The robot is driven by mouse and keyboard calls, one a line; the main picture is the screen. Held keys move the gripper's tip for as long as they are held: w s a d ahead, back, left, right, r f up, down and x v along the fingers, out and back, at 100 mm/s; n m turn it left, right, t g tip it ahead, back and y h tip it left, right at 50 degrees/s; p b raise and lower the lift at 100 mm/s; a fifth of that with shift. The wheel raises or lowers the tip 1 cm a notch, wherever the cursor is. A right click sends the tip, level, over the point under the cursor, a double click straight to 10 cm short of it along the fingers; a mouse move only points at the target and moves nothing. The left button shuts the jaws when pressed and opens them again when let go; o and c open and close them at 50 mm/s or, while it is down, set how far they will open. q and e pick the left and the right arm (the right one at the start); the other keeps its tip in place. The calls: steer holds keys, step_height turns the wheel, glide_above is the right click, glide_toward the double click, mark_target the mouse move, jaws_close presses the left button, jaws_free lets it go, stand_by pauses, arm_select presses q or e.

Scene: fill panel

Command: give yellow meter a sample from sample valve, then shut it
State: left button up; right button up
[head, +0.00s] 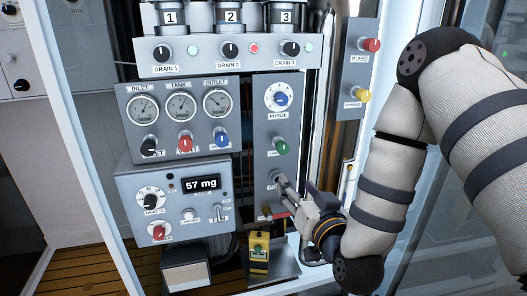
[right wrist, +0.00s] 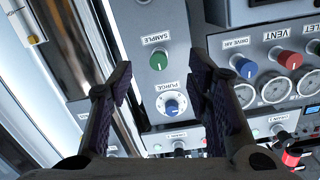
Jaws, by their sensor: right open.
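The yellow meter (head: 258,256) stands upright on a small grey shelf at the bottom of the panel in the head view. The green SAMPLE knob (head: 281,147) is on the narrow right panel, below the blue PURGE knob; it also shows in the right wrist view (right wrist: 158,60). My right gripper (head: 279,198) is in front of the lower part of that panel, below the green knob and above the meter. Its fingers are apart in the right wrist view, with nothing between them. A small red part (head: 276,215) shows by its lower finger, partly hidden. My left gripper is out of view.
The blue PURGE knob (head: 281,98) sits above the green knob. A box with a "57 mg" display (head: 201,184) stands to the left. The red BLEED knob (head: 371,45) and a yellow knob (head: 362,96) are on a strip near my right arm.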

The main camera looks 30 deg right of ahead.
mark_target(284, 149)
steer(key=shift+m+t+h, duration=0.3)
steer(key=shift+t, duration=0.2)
steer(key=x, duration=0.4)
steer(key=r+x, duration=0.1)
steer(key=x, duration=0.3)
steer(key=r+b+x, duration=0.1)
steer(key=x, duration=0.4)
steer(key=shift+s+d+r, duration=0.2)
steer(key=shift+d+r, duration=0.05)
steer(key=shift+d, duration=0.15)
steer(key=shift+c, duration=0.6)
jaws_close()
